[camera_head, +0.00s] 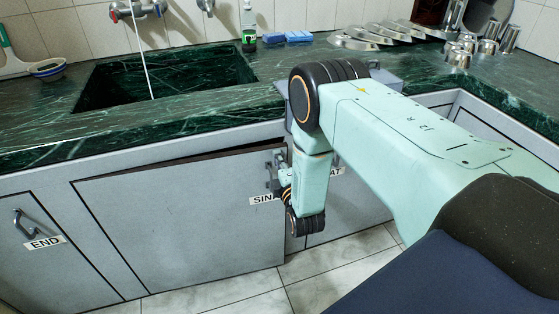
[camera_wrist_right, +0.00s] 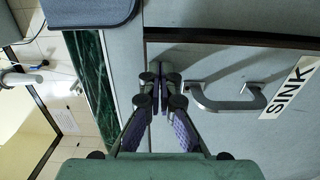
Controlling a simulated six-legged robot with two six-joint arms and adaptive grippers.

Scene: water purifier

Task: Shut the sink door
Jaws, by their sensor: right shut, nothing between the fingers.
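The sink door (camera_head: 175,225) is a grey panel with a "SINK" label, set under the counter. It stands slightly ajar, with a dark gap along its top edge and its right side standing out. It also fills much of the right wrist view (camera_wrist_right: 225,70). Its metal handle (camera_wrist_right: 235,103) is beside the right gripper's fingertips in that view. My right gripper (camera_wrist_right: 160,90) is shut and empty, close to the door face; whether it touches is unclear. In the head view the right gripper (camera_head: 278,168) is small and partly hidden by my wrist. My left gripper is out of view.
The green marble counter (camera_head: 175,126) overhangs the doors, with the sink basin (camera_head: 165,80) in it. A closed door marked "END" (camera_head: 40,262) is at left. Another labelled door is at right, partly behind my arm. Tiled floor (camera_head: 330,265) is clear.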

